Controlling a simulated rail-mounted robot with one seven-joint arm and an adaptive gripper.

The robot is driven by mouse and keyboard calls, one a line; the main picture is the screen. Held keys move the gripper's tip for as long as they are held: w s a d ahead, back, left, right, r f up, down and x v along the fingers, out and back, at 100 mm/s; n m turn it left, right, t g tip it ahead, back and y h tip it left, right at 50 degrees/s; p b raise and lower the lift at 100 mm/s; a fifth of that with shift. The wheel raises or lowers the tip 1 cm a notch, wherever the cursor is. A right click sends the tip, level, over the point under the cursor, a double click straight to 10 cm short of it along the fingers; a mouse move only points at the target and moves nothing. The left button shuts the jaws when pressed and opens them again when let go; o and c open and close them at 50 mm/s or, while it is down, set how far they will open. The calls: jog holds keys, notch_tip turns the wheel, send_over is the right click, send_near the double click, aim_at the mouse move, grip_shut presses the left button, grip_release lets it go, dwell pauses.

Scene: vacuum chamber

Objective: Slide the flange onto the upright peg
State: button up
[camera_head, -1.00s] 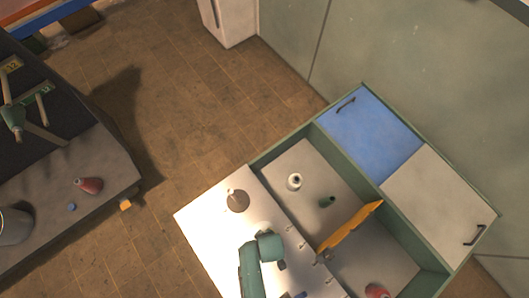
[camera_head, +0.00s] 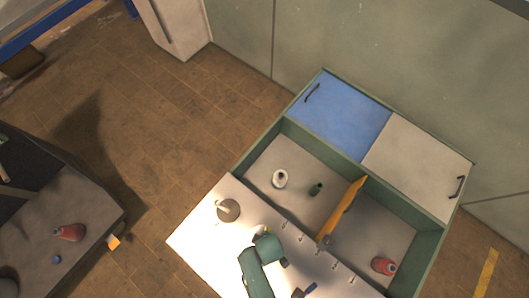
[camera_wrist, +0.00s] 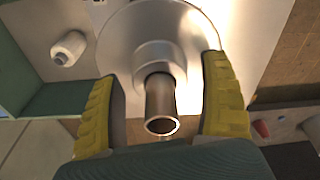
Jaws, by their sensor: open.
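A round metal disc (camera_head: 230,213) lies on the bright white worktop, with a pale upright post on it. The wrist view shows a shiny disc (camera_wrist: 187,18) with a stepped hub and a hollow tube (camera_wrist: 160,105) whose open end faces the camera. I cannot tell which of these parts is the flange and which the peg. My gripper (camera_wrist: 162,68) is open, its yellow-padded fingers on either side of the tube, with clear gaps. In the head view my gripper (camera_head: 261,230) is small and partly hidden by my arm, to the right of the disc.
A white ring-like part (camera_head: 280,179) and a small dark green cylinder (camera_head: 316,189) stand in the open compartment. An orange divider (camera_head: 345,209) separates them from a red bottle (camera_head: 384,266). Green walls edge the compartments. Blue (camera_head: 340,115) and grey (camera_head: 418,168) lids lie behind.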

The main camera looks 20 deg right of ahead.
notch_tip(320, 180, up, 12)
jog(key=d, duration=0.1)
jog(key=shift+s, duration=0.45)
jog(key=shift+f, duration=0.1)
jog(key=w+r+t+p, duration=0.3)
jog(key=w+r+t, duration=0.2)
jog(key=w+r, duration=1.15)
jog(key=w+d+r+m+t+p, duration=0.1)
jog(key=w+r+t, duration=0.3)
jog(key=r, duration=0.5)
jog(key=w+d+r+m+t+p, duration=0.1)
jog(key=w+r, duration=0.5)
jog(key=r, duration=0.3)
notch_tip(320, 180, up, 21)
jog(key=w+d+m+t+p, duration=0.1)
jog(key=d+m+t, duration=0.2)
jog(key=t, duration=0.3)
jog(key=s+r+m+t, duration=0.2)
jog(key=s+r, duration=0.1)
jog(key=r, duration=0.4)
jog(key=s+r+m+t+h, duration=0.1)
jog(key=s+r+m+t, duration=0.1)
jog(key=r, duration=0.5)
jog(key=shift+s+d+m+t, duration=0.25)
jog(key=shift+s+m+t, duration=0.15)
jog(key=shift+s+t, duration=0.3)
